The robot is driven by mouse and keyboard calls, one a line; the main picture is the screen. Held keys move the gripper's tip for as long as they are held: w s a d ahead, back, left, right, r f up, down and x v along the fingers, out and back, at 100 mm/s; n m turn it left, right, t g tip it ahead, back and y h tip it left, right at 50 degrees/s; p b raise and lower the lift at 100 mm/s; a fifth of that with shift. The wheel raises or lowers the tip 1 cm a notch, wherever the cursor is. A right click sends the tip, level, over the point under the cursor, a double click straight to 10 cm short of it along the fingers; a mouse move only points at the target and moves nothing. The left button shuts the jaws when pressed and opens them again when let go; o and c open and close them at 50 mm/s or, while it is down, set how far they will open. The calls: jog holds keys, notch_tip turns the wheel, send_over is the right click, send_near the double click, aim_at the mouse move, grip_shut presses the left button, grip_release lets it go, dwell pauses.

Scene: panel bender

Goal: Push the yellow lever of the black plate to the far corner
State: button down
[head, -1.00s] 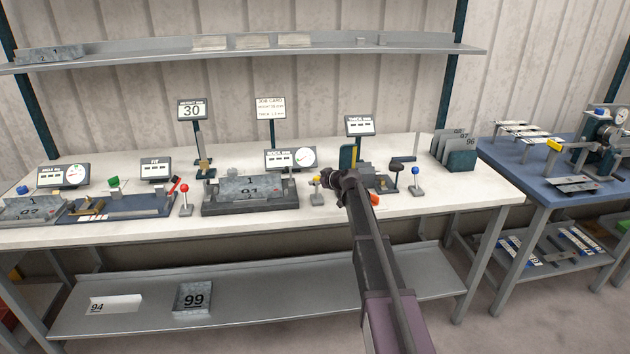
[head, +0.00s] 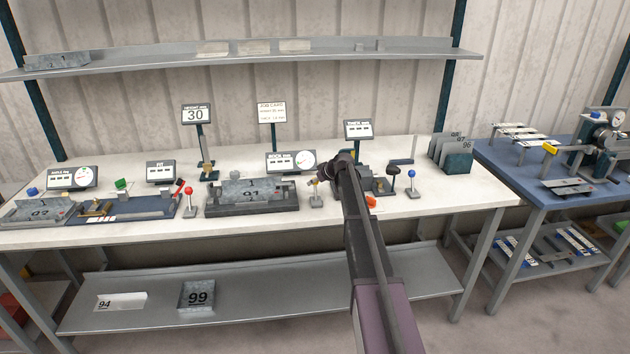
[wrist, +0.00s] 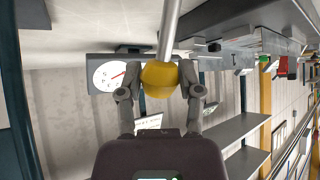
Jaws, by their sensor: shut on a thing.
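The yellow-knobbed lever (head: 316,186) stands on a small grey base on the white bench, right of the dark fixture bed. In the wrist view its yellow knob (wrist: 160,78) sits between my two fingers, with its grey rod (wrist: 170,28) running to the top of the picture. My gripper (wrist: 160,92) is shut on this knob. In the head view my gripper (head: 326,174) is at the lever's top, and my arm hides part of the bench behind it. The dark fixture bed (head: 252,208) holds a grey metal part (head: 250,188). I cannot tell which piece is the black plate.
A red-knobbed lever (head: 189,192) stands left of the bed. The bench's front strip (head: 340,215) is mostly clear.

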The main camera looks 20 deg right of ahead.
jog(key=shift+w+a+f+g, duration=0.1)
jog(key=shift+w+a+g, duration=0.3)
jog(key=shift+a, duration=0.2)
jog(key=shift+s+d+f, duration=0.1)
jog(key=shift+s+d, duration=0.05)
jog(key=shift+d, duration=0.4)
jog(key=shift+c, duration=1.3)
grip_release()
jog(key=shift+d, duration=0.1)
jog(key=shift+p, duration=0.35)
